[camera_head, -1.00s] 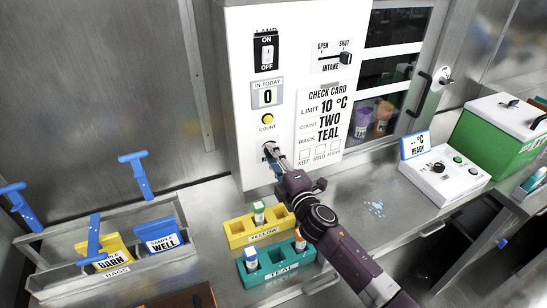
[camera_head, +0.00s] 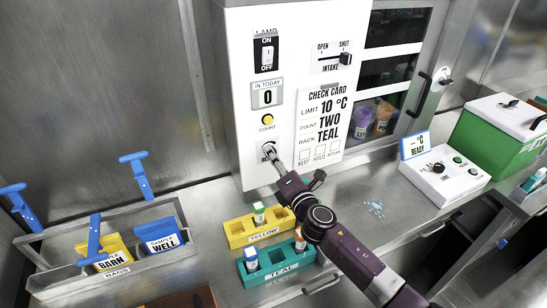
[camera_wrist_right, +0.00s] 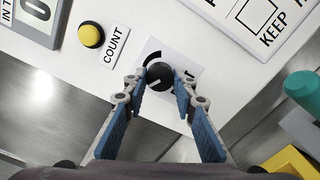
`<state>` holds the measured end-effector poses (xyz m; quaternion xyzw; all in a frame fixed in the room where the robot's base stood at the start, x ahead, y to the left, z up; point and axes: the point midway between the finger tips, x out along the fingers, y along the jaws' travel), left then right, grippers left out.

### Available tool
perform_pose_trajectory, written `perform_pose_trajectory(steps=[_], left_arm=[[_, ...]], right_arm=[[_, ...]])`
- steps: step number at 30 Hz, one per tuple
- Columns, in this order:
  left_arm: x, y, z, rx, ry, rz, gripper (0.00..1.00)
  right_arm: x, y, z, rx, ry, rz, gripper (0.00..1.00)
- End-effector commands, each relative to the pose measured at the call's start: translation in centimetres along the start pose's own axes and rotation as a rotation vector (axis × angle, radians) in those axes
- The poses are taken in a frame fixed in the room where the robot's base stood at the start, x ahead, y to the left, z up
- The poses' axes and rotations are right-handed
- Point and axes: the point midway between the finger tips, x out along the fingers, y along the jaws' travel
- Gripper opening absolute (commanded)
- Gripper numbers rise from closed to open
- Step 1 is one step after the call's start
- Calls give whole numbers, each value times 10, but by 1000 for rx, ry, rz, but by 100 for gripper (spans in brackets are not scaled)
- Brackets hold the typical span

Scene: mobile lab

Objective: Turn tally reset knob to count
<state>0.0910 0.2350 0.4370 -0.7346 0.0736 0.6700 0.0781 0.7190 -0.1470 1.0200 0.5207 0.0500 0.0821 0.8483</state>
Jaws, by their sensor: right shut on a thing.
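The tally reset knob (camera_wrist_right: 160,76) is a small round black knob with a pale pointer line, on a white plate with a black arc. My right gripper (camera_wrist_right: 161,82) has its two blue-padded fingers on either side of the knob and is shut on it. In the head view the right gripper (camera_head: 270,152) reaches the panel below the yellow count button (camera_head: 267,119), which also shows in the wrist view (camera_wrist_right: 91,34). The knob's label is partly hidden by the fingers. The tally display (camera_head: 267,97) reads 0. My left gripper is not in view.
The lamp switch (camera_head: 267,52), intake slider (camera_head: 345,59) and check card (camera_head: 322,122) share the white panel. A bag holder (camera_head: 60,277) is at left, a control box (camera_head: 445,183) at right.

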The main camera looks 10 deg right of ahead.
Motion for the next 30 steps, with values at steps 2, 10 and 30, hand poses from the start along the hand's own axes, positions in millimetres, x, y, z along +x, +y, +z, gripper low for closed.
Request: perform_pose_trajectory(steps=[2, 10, 30], left_arm=[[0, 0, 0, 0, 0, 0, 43], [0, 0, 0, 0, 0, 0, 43], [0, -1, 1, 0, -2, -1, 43]], right_arm=[[-1, -3, -3, -5, 5, -4, 1], [-1, -4, -3, -5, 5, -5, 1], [-20, -2, -1, -4, 2, -3, 43]])
